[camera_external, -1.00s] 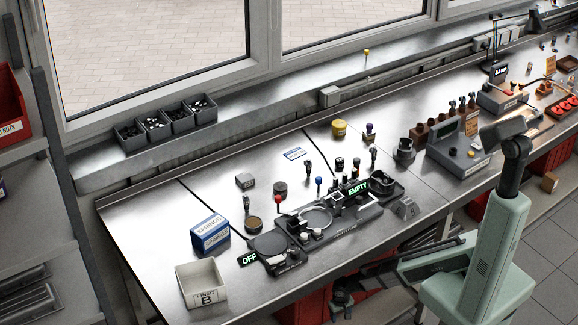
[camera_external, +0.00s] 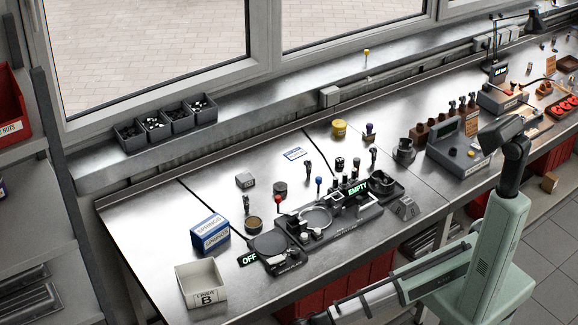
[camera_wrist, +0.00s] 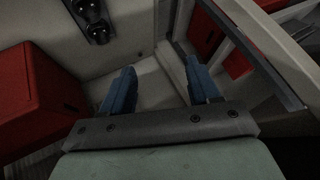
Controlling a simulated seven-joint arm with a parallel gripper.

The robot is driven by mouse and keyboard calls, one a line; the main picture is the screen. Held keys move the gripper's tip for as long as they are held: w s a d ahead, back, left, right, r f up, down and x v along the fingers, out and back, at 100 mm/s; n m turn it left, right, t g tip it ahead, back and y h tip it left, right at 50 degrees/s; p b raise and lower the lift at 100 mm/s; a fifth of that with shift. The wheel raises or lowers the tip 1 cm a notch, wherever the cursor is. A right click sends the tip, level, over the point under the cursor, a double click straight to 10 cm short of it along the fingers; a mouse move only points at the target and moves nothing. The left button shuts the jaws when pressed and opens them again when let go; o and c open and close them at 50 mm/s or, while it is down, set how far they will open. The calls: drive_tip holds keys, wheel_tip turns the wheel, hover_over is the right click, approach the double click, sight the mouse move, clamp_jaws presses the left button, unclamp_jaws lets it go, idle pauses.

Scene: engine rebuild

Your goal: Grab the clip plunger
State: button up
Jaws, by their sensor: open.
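I cannot tell for certain which part is the clip plunger. Several small upright tools stand on the bench (camera_external: 150,240) in the external view: a red-knobbed one (camera_external: 278,201), a blue-knobbed one (camera_external: 318,184), a dark one with a purple-blue top (camera_external: 370,131), and dark-headed ones (camera_external: 308,168). My gripper (camera_wrist: 160,85) shows in the wrist view with its two blue fingers apart and nothing between them. In the external view my arm reaches low in front of the bench, and the gripper is hidden or cut off at the bottom edge.
A dark fixture (camera_external: 345,228) with an EMPTY sign stands mid-bench. A liner box (camera_external: 202,291), springs box (camera_external: 210,233) and grey control box (camera_external: 459,156) stand around it. Near my gripper are a red box (camera_wrist: 35,100) and a pale slanted rail (camera_wrist: 262,50).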

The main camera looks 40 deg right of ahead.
drive_tip(key=s+a+r+t+y, duration=0.1)
drive_tip(key=s+a+r, duration=0.1)
drive_tip(key=a+r, duration=0.35)
drive_tip(key=s+a+r+n+y, duration=0.1)
drive_tip(key=s+a+r, duration=0.15)
drive_tip(key=r, duration=0.65)
drive_tip(key=s+a+r+t+y, duration=0.1)
drive_tip(key=s+a+r+y, duration=0.1)
drive_tip(key=a+r, duration=0.35)
wheel_tip(320, 180, up, 17)
drive_tip(key=w+d, duration=0.2)
drive_tip(key=w+d+r+t, duration=0.2)
drive_tip(key=w+d+r, duration=0.2)
drive_tip(key=w+r, duration=0.3)
drive_tip(key=w+d+m+h, duration=0.1)
drive_tip(key=w+d+h, duration=0.3)
drive_tip(key=w+d, duration=1)
drive_tip(key=n+g+h, duration=0.1)
drive_tip(key=g+h, duration=0.3)
drive_tip(key=g, duration=0.2)
hover_over(352, 160)
drive_tip(key=s+d, duration=0.1)
drive_tip(key=s, duration=0.2)
drive_tip(key=shift+x, duration=5.15)
drive_tip(key=shift+s+x, duration=0.15)
drive_tip(key=shift+x, duration=0.75)
drive_tip(key=shift+s+x, duration=0.15)
drive_tip(key=shift+x, duration=0.8)
